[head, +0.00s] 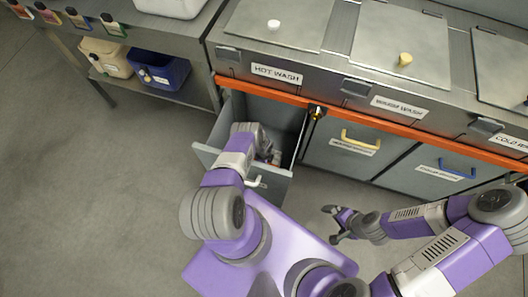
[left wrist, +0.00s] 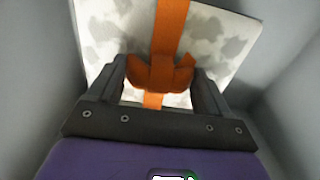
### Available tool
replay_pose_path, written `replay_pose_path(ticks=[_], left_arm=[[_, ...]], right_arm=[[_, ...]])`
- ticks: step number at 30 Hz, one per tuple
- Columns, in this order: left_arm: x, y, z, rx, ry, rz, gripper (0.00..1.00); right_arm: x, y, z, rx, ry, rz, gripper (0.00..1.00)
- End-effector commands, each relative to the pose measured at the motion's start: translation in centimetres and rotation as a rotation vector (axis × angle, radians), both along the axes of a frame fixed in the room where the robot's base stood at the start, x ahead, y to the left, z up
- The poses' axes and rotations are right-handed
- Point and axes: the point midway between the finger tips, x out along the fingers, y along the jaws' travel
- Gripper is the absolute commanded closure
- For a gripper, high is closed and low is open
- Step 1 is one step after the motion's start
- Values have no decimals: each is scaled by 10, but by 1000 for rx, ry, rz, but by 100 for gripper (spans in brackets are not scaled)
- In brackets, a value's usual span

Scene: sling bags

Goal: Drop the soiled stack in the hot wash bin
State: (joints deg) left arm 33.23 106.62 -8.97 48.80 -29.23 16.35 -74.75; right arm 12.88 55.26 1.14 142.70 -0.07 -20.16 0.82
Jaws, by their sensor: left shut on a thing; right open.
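The hot wash bin (head: 213,146) is a grey drawer pulled open under the "HOT WASH" label (head: 277,74). My left arm reaches down into it, and its gripper is mostly hidden by the arm in the head view. In the left wrist view my left gripper (left wrist: 160,80) is shut on the orange strap's knot of the soiled stack (left wrist: 215,40), a pale bundle with grey stains. Grey bin walls stand around the stack there; I cannot tell whether it touches the bottom. My right gripper (head: 336,224) is open and empty, low in front of the closed drawers.
Closed drawers with a yellow handle (head: 360,138) and a blue handle (head: 457,169) stand right of the open bin. An orange rail (head: 380,122) runs above them. A side table holds bottles, with a beige tub (head: 106,58) and a blue tub (head: 160,73) below. The floor at left is clear.

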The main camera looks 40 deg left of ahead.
Motion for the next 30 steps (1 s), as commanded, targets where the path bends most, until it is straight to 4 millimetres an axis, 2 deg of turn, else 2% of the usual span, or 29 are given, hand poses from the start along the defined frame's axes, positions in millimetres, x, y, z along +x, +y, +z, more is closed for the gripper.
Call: replay_pose_path(ticks=[6,7,10,23,25,30], left_arm=[[1,1,-3,1,-1,0,100],[0,0,-3,1,0,0,17],[0,0,-3,1,0,0,1],[0,0,4,1,0,-3,0],[0,1,10,2,2,-4,0],[1,1,56,1,-1,-3,0]], right_arm=[[0,0,0,0,0,0,0],[0,0,0,0,0,0,0],[0,0,0,0,0,0,0],[0,0,0,0,0,0,0],[0,0,0,0,0,0,0],[0,0,28,0,0,0,0]])
